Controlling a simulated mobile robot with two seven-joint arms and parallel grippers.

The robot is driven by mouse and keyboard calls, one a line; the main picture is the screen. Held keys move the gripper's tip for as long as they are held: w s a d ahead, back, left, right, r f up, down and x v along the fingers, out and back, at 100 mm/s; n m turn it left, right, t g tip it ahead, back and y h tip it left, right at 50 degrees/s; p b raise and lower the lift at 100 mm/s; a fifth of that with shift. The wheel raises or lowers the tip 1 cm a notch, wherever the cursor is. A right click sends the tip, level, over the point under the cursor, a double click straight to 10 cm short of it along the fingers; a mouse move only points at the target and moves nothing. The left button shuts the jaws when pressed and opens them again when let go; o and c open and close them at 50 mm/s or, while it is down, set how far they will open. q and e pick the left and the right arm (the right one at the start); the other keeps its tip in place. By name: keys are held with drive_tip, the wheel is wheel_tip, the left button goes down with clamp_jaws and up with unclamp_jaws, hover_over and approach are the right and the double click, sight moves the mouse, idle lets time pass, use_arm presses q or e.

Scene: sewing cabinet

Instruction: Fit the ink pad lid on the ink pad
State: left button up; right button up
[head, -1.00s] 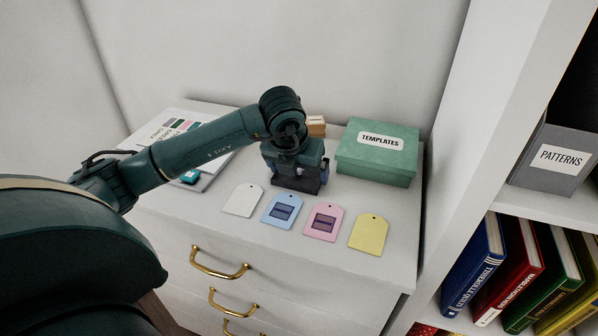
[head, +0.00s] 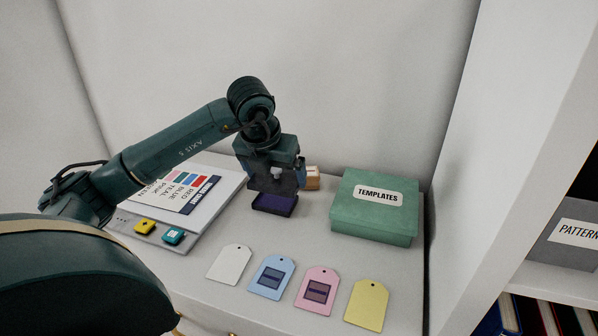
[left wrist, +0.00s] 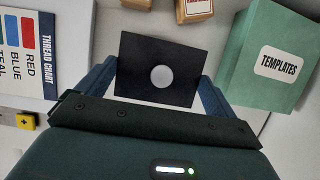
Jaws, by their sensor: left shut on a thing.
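The ink pad (head: 275,204) is a shallow dark box with a purple inside, on the cabinet top in front of the gripper. The ink pad lid (left wrist: 140,82) is a dark square plate with a pale round knob, seen from above in the left wrist view. My left gripper (left wrist: 157,88) is shut on the lid, one blue finger at each side. In the head view the lid (head: 268,183) hangs below the left gripper (head: 274,178), apparently just above and behind the pad; the exact gap is unclear. In the left wrist view the lid hides the pad. My right gripper is not in view.
A green templates box (head: 372,226) stands to the right, and a wooden block (head: 313,180) behind the gripper. Paper tags, including a yellow one (head: 366,305), lie in front. A thread chart board (head: 203,213) with a yellow and a teal piece lies left.

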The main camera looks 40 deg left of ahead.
sight(270, 178)
use_arm(q)
drive_tip(key=shift+w+a, duration=0.3)
drive_tip(key=shift+a, duration=0.35)
drive_tip(key=shift+w+a+f, duration=0.1)
drive_tip(key=shift+w+a, duration=0.15)
drive_tip(key=shift+w, duration=0.05)
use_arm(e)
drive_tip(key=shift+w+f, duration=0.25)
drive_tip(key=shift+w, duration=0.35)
use_arm(q)
drive_tip(key=shift+s+f, duration=0.1)
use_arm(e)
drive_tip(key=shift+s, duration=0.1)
use_arm(q)
drive_tip(key=shift+d+f, duration=0.1)
drive_tip(key=shift+f, duration=0.05)
drive_tip(key=shift+f+b, duration=1.5)
drive_tip(key=shift+f, duration=0.35)
drive_tip(key=shift+f+b, duration=0.75)
drive_tip(key=shift+f, duration=0.25)
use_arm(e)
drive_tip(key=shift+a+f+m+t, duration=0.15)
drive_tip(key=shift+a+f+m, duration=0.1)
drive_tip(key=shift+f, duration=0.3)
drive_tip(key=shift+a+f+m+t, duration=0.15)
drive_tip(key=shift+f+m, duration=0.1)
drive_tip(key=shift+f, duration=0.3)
